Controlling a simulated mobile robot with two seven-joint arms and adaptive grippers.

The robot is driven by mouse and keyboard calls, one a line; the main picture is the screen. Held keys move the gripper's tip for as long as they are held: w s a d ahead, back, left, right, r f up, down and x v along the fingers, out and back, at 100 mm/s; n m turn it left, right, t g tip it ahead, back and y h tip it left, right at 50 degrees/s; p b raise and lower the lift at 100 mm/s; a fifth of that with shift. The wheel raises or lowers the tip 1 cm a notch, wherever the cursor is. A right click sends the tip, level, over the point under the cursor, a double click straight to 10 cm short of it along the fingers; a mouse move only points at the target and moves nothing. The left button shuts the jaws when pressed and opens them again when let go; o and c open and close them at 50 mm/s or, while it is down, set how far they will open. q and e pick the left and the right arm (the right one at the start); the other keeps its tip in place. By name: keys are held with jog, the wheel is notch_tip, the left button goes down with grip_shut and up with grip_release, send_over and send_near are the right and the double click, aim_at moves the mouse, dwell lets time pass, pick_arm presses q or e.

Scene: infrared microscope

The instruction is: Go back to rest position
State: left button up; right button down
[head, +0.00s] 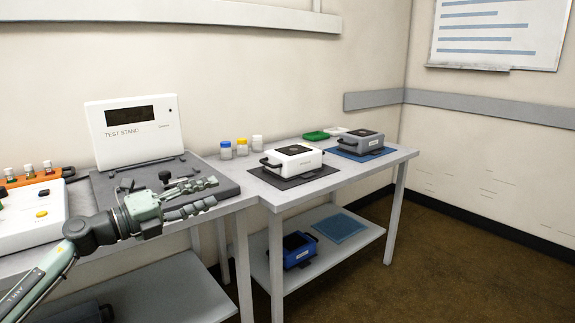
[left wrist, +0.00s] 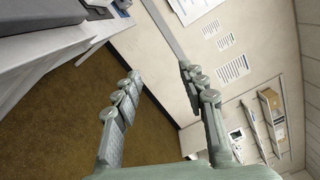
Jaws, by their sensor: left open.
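My left gripper (head: 201,195) reaches in from the left in the head view, in front of the dark base (head: 225,188) of the test stand. Its two fingers are spread apart with nothing between them. In the left wrist view the same gripper (left wrist: 158,105) is open and empty, with floor and wall behind it. My right gripper is in neither view.
The white test stand (head: 133,133) stands on the left table. A white box (head: 293,157) and a grey box (head: 360,143) sit on mats on the right table. Several small bottles (head: 241,147) stand at the back. A blue box (head: 299,250) is on the lower shelf.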

pick_arm(q)
jog(key=s+a+f+n+t+y, duration=0.1)
jog(key=s+a+f+n+y, duration=0.1)
jog(key=a+f+n+y, duration=0.45)
jog(key=s+a+f+n+t+y, duration=0.1)
jog(key=s+f+n+y, duration=0.15)
jog(key=f+n, duration=0.7)
jog(key=s+a+f+n+t+y, duration=0.1)
jog(key=a+f+n+y, duration=0.2)
jog(key=f+n+y, duration=0.5)
jog(key=s+d+f+n+g+h, duration=0.1)
jog(key=s+f+n+g, duration=0.2)
jog(key=s+f, duration=1)
jog(key=s+d+f+n+g+h, duration=0.1)
jog(key=s+f+n+g, duration=0.2)
jog(key=s+f+g, duration=0.6)
jog(key=s+f, duration=0.3)
jog(key=s, duration=0.5)
jog(key=shift+d+f, duration=0.3)
jog(key=shift+f, duration=0.1)
